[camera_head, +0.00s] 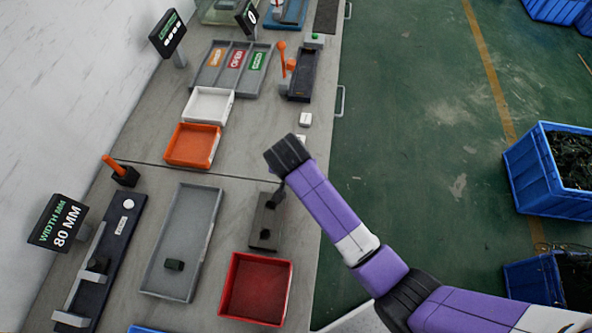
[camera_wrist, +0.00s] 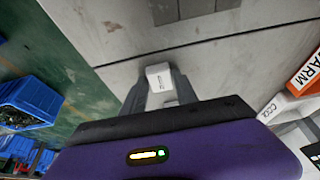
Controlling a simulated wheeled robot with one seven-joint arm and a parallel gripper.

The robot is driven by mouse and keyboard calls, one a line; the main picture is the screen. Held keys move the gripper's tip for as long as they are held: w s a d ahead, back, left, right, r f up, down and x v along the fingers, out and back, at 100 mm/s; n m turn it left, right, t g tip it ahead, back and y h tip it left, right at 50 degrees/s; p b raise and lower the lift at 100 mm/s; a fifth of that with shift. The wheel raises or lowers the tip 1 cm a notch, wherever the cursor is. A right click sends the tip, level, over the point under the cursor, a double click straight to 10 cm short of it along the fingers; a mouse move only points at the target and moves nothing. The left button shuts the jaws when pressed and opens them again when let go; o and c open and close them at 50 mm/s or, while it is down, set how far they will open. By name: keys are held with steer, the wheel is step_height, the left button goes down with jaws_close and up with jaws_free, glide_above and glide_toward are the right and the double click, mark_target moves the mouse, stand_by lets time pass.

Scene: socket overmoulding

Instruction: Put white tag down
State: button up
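In the head view my gripper (camera_head: 277,190) hangs over the right side of the bench, beside the grey-brown fixture (camera_head: 264,235). The held tag cannot be made out there. Another small white piece (camera_head: 305,120) lies on the bench near its right edge, and a further one shows partly behind my gripper.
An orange tray (camera_head: 168,158) and a white tray (camera_head: 188,104) stand left of my gripper. A red tray (camera_head: 233,291) and a long grey tray (camera_head: 161,252) are nearer. A divided grey tray (camera_head: 204,76) is farther back. The bench edge lies close on the right.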

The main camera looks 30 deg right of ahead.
jaws_close()
steer(key=shift+r, duration=0.1)
